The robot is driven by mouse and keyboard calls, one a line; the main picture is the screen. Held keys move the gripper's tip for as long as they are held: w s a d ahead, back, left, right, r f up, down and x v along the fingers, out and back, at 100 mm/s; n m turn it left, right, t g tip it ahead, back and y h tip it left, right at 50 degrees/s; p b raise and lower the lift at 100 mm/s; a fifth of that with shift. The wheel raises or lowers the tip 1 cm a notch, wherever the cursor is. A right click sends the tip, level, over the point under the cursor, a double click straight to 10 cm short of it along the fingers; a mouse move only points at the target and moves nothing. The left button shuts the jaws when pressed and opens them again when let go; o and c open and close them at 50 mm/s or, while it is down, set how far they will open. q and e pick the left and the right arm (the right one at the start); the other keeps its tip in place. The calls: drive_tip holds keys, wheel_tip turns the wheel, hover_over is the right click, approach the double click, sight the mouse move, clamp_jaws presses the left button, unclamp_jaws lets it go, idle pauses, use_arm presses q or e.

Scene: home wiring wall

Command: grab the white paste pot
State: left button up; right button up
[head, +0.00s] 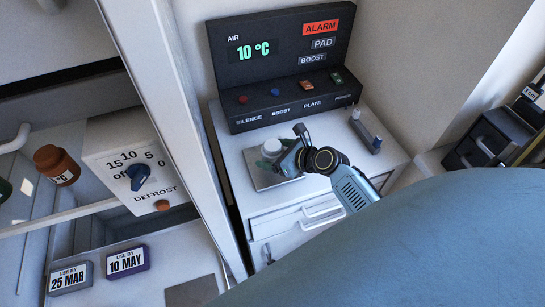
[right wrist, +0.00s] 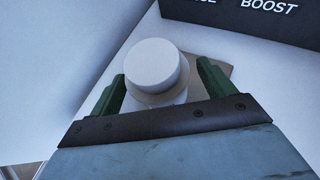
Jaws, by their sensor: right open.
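The white paste pot (head: 271,148) stands on a grey square plate (head: 262,180) on top of a white cabinet. In the right wrist view the pot (right wrist: 157,66) shows its round white lid from above. My right gripper (head: 285,152) is at the pot, coming from the right. In the right wrist view its two green fingers (right wrist: 160,88) are open, one on each side of the pot, with a gap visible around the lid. The pot's lower part is partly hidden by the gripper. My left gripper is not in view.
A black panel (head: 290,110) with buttons and a 10 °C display stands behind the pot. A small grey device (head: 366,132) lies to the right on the cabinet (head: 395,155). At left are an open fridge compartment, a defrost dial box (head: 130,165) and an orange-brown jar (head: 55,163).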

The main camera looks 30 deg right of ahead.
drive_tip(key=shift+w+a+f, duration=0.15)
drive_tip(key=shift+w+f, duration=0.05)
drive_tip(key=shift+w, duration=0.15)
drive_tip(key=shift+c, duration=0.2)
drive_tip(key=shift+r, duration=0.1)
drive_tip(key=c, duration=1.3)
